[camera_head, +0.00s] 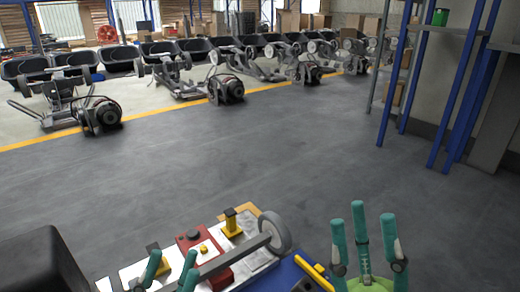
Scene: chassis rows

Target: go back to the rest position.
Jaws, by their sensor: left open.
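My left gripper (170,268) is at the bottom of the view, with its teal fingers apart. It is over or in front of the left part of the white work surface (130,274), and the lower parts of its fingers are cut off by the frame. My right gripper (365,240) is to the right of the work surface. Its teal fingers point up and stand apart, with nothing seen between them.
On the work surface are a red block (189,242), a yellow piece (231,221) and a bar with a grey wheel (274,233). A black box-like shape (40,262) fills the lower left. Blue-posted shelving (465,90) stands right. Chassis rows (226,88) stand behind open grey floor.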

